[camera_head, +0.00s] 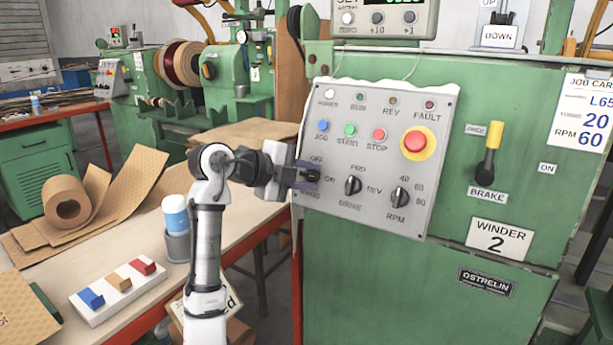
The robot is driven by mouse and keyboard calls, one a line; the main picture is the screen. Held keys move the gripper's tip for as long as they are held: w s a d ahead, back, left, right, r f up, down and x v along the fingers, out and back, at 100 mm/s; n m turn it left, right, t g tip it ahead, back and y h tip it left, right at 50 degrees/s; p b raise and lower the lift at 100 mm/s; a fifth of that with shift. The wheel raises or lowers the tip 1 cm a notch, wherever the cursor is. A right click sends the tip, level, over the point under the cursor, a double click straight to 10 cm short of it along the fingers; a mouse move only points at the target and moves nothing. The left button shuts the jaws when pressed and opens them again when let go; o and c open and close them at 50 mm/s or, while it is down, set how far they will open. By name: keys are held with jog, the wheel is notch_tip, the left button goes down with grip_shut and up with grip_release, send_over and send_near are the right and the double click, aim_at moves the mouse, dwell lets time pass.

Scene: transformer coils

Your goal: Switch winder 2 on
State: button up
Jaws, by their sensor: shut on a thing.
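Winder 2 is the green machine (400,285) at the right, with a white "WINDER 2" plate (499,240). Its grey control panel (385,205) faces me. My gripper (312,175) is at the panel's lower left, shut on the rotary switch between the OFF and ON labels. The fingers hide most of that switch, so I cannot tell its setting. The leftmost lamp (330,94) in the top row looks whitish; I cannot tell whether it is lit.
Beside the switch are the DRIVE knob (353,185) and RPM knob (400,196). Above are the blue JOG (322,126), green START (350,130) and red STOP (379,135) buttons and a red mushroom button (416,141). A yellow-and-black brake lever (490,150) stands right.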

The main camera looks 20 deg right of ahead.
jog(key=o, duration=0.6)
jog(key=shift+a, duration=0.1)
jog(key=v, duration=1.3)
jog(key=shift+s+a+r, duration=0.1)
jog(key=shift+a+r, duration=0.05)
jog(key=shift+a, duration=0.2)
